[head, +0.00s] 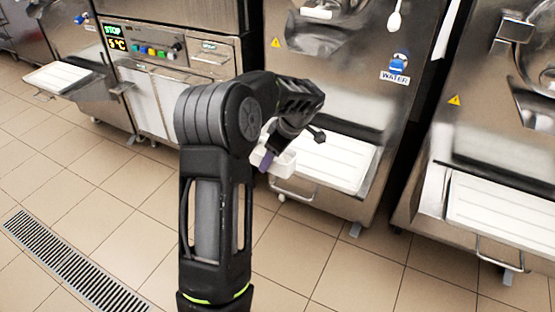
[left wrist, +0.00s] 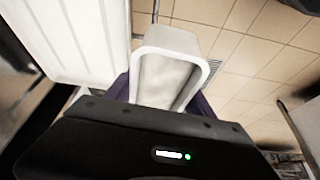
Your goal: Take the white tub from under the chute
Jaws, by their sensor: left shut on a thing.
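The white tub (head: 284,165) is in my left gripper (head: 268,158), at the left front edge of the middle machine's white ribbed shelf. In the left wrist view the tub (left wrist: 170,72) sits between the purple fingers (left wrist: 204,106), with its open top and pale inside showing. Floor tiles show beyond it there, and the shelf (left wrist: 70,40) is to its left. My left forearm hides part of the tub in the head view. My right gripper is in neither view.
The white ribbed shelf (head: 335,165) has a metal handle bar (head: 292,193) below its front. Another machine with a shelf (head: 500,208) stands at the right. A control panel (head: 150,50) is at the left. Tiled floor (head: 110,190) with a drain grate (head: 70,265) is clear.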

